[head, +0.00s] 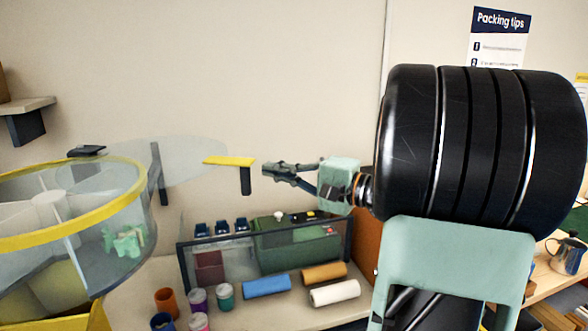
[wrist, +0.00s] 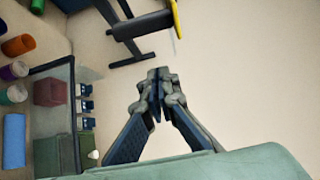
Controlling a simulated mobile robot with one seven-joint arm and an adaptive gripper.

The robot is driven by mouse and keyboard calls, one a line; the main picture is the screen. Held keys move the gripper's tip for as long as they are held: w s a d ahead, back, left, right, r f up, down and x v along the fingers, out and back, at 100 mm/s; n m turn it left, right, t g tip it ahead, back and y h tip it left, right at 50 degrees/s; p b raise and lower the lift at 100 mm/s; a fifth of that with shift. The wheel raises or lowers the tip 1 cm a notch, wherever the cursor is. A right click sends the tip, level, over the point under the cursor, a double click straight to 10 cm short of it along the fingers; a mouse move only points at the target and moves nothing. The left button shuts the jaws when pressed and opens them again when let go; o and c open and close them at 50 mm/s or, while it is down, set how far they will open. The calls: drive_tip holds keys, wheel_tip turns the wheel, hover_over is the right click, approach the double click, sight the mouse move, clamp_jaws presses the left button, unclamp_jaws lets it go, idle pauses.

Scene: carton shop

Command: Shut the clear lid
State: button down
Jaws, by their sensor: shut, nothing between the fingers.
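The clear lid (head: 185,150) is a see-through disc, raised and tilted open beside a round clear bin (head: 125,255) with a yellow rim and white dividers. A yellow tab on a dark bracket (head: 232,161) stands at the lid's right edge. The yellow tab also shows at the top of the wrist view (wrist: 177,18), with dark bars beside it. My gripper (head: 268,170) is just right of the tab, apart from it in the head view. In the wrist view its fingertips (wrist: 157,76) are together and empty. The lid's clear sheet is hard to make out there.
A dark-framed clear case (head: 180,262) stands on the bench below my gripper, with a green box (head: 298,246) and small dark items. Several coloured rolls and cups, including a blue roll (head: 267,286), lie in front.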

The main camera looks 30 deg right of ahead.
drive_tip(key=a, duration=0.1)
drive_tip(key=s+a+p, duration=0.1)
drive_tip(key=a, duration=0.1)
drive_tip(key=shift+s+a, duration=0.15)
drive_tip(key=shift+a, duration=0.15)
drive_tip(key=shift+s+a, duration=0.1)
drive_tip(key=shift+s, duration=0.05)
idle(0.4)
